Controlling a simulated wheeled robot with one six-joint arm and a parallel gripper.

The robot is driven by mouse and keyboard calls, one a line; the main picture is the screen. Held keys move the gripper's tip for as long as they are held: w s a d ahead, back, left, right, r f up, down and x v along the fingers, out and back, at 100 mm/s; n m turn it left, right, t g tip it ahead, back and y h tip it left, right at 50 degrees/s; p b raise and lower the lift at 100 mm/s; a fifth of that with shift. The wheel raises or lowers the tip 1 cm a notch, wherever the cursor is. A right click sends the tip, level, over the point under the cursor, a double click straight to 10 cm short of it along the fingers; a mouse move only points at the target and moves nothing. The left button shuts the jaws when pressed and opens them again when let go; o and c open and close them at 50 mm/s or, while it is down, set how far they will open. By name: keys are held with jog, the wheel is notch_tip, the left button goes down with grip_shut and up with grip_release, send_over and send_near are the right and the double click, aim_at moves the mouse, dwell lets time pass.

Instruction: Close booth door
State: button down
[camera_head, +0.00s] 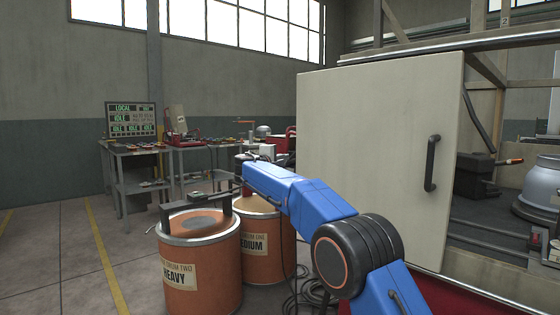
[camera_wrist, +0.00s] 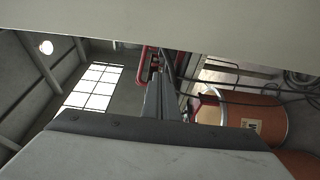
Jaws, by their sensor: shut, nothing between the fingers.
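The booth door (camera_head: 375,150) is a large pale beige panel at centre right of the head view, standing open. A dark vertical handle (camera_head: 432,163) is near its right edge. The booth interior shows to the right of the panel. My blue arm reaches left in front of the door's lower part. My gripper (camera_wrist: 158,88) shows in the wrist view as narrow grey fingers, shut and empty. A pale flat surface, probably the door (camera_wrist: 150,15), crosses the top of that view, apart from the fingers. I cannot make out the fingertips clearly in the head view.
Two orange drums (camera_head: 200,265) (camera_head: 262,240) stand left of the door, close to my arm. Loose black cables (camera_head: 308,297) lie on the floor beside them. A workbench (camera_head: 185,143) with tools stands behind. The floor at left is clear. Equipment (camera_head: 475,178) sits inside the booth.

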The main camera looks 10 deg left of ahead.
aim_at(433, 187)
jog(key=shift+s+d, duration=0.6)
jog(key=shift+d, duration=0.2)
jog(key=shift+s+d, duration=0.6)
jog(key=shift+d, duration=0.15)
jog(key=shift+d, duration=0.1)
jog(key=s+d, duration=1)
jog(key=d, duration=0.3)
jog(key=s+d, duration=1.1)
jog(key=d, duration=0.3)
jog(key=s+d, duration=1.1)
jog(key=d, duration=0.3)
jog(key=shift+s+d, duration=0.5)
jog(key=shift+d, duration=0.05)
jog(key=shift+d, duration=0.1)
